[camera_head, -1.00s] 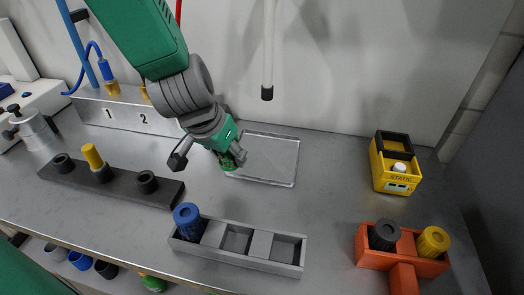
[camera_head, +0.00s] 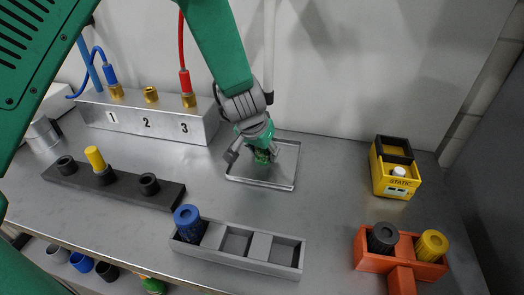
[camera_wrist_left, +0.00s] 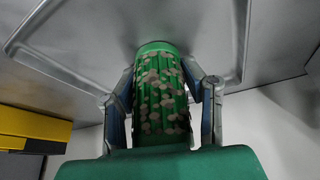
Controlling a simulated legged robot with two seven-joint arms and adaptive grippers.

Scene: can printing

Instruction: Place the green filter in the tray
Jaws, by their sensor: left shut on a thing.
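The green filter (camera_wrist_left: 160,95) is a ribbed green cylinder with pale speckles, seen large in the left wrist view. My left gripper (camera_head: 258,150) is shut on it, with one finger on each side. In the head view the filter (camera_head: 262,156) shows only partly below the fingers. It is over the clear-looking shallow metal tray (camera_head: 284,183) at the back middle of the bench. I cannot tell whether the filter touches the tray floor. My right gripper is not in view.
A grey three-slot holder (camera_head: 240,256) with a blue filter (camera_head: 188,222) stands in front. A black rack (camera_head: 125,191) is at left, and a numbered block (camera_head: 150,121) behind it. A yellow STATIC box (camera_head: 395,170) and an orange holder (camera_head: 402,268) are at right.

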